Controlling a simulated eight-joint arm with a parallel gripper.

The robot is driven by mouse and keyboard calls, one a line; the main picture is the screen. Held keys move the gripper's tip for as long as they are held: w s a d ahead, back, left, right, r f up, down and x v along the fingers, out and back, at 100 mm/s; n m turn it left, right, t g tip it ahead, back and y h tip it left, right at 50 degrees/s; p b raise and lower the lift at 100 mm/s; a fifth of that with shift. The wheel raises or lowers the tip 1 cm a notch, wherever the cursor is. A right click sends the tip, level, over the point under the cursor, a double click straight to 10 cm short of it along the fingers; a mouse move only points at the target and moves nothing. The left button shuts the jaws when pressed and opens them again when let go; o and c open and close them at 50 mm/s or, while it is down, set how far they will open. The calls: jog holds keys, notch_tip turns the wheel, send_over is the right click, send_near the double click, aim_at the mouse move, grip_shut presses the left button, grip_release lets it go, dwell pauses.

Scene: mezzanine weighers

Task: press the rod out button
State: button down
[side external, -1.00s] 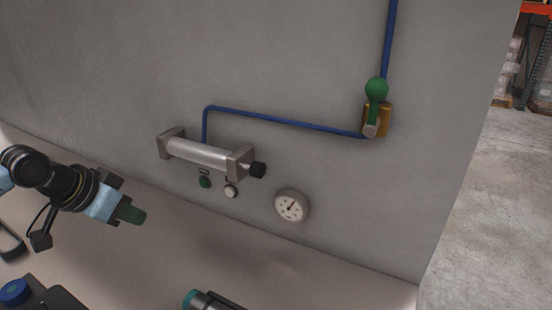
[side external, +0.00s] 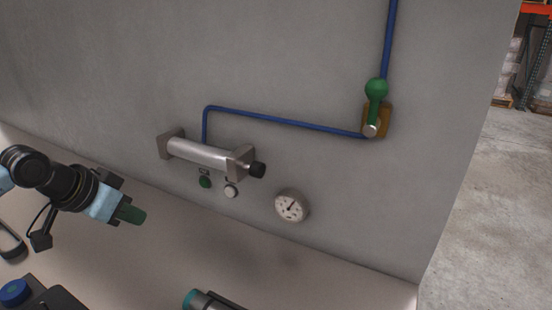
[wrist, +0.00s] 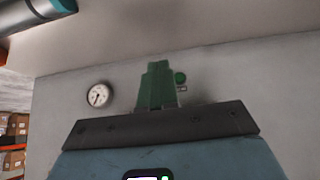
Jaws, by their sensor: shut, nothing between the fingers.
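A green button (side external: 205,182) and a white button (side external: 231,191) sit side by side on the grey wall under a silver cylinder (side external: 200,153). Small labels above them are too small to read, so I cannot tell which one is rod out. My gripper (side external: 140,216) is shut and empty, its green fingers left of and apart from the buttons in the side view. In the wrist view my gripper (wrist: 157,64) points at the wall, with the green button (wrist: 180,77) just right of the fingertips. The white button is not visible there. The cylinder's black rod end (side external: 257,170) shows at its right.
A round gauge (side external: 291,206) is on the wall right of the buttons. A blue pipe (side external: 285,122) runs from the cylinder to a valve with a green-knobbed lever (side external: 376,92). A grey-and-teal cylindrical part (side external: 205,301) is at the bottom. The wall before the fingers looks clear.

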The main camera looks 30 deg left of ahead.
aim_at(204, 183)
jog(key=shift+w, duration=0.1)
dwell(0.5)
jog(key=shift+w+a+f+n+t+h, duration=0.3)
jog(key=shift+w+a+f+n, duration=0.2)
jog(key=shift+w+f+n, duration=0.85)
jog(key=shift+w+a+f+n+t+h, duration=0.4)
jog(key=shift+w+f+n, duration=0.6)
jog(key=shift+w+n, duration=0.75)
jog(key=shift+w+a+f+n+t+h, duration=0.15)
jog(key=shift+w+a+f+n, duration=0.45)
jog(key=shift+w+f+n, duration=0.95)
jog(key=shift+s+r+n, duration=0.3)
jog(key=shift+r+n, duration=0.05)
jog(key=shift+r, duration=0.05)
jog(key=shift+w, duration=4.3)
jog(key=shift+w, duration=0.1)
jog(key=shift+w, duration=0.35)
